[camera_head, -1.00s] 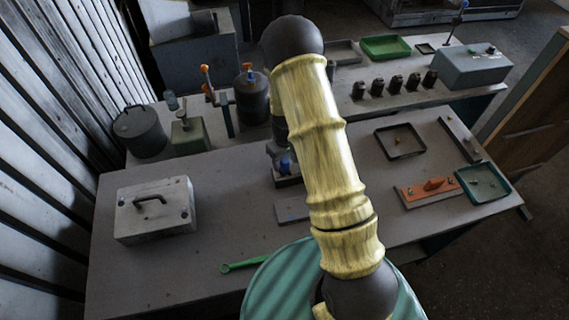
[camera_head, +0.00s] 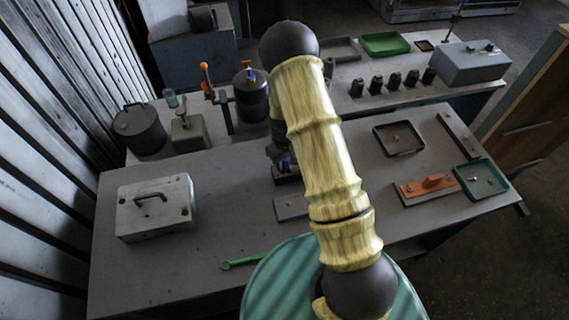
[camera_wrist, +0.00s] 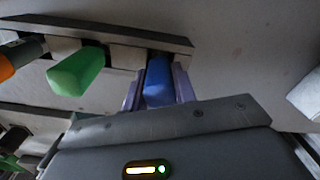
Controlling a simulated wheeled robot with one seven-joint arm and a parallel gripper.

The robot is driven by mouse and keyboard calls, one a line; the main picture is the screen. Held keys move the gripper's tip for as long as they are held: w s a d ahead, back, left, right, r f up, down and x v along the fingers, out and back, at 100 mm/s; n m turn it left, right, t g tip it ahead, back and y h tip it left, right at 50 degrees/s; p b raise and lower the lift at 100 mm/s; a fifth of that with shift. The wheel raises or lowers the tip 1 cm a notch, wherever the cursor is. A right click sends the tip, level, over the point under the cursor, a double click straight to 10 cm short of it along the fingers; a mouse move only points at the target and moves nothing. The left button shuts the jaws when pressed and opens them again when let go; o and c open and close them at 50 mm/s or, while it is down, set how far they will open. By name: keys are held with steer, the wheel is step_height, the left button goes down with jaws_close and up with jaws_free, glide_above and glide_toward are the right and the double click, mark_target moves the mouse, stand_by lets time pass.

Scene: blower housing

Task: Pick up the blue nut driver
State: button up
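The blue nut driver (camera_wrist: 158,88) shows its blue handle in the wrist view, in front of a dark rail with pale blocks. My gripper (camera_wrist: 160,80) has its two purple fingers on either side of this handle. A narrow gap seems to show beside the left finger, so the fingers look open around the handle rather than clamped. The tool's shaft is hidden.
A green handle (camera_wrist: 77,72) sits close left of the blue one, with an orange handle (camera_wrist: 6,67) beyond it.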

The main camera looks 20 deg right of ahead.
jaws_close()
steer(key=shift+r+b, duration=1.75)
steer(key=shift+r, duration=3.3)
steer(key=shift+o, duration=1)
jaws_free()
steer(key=shift+s, duration=0.1)
jaws_close()
steer(key=shift+f, duration=0.1)
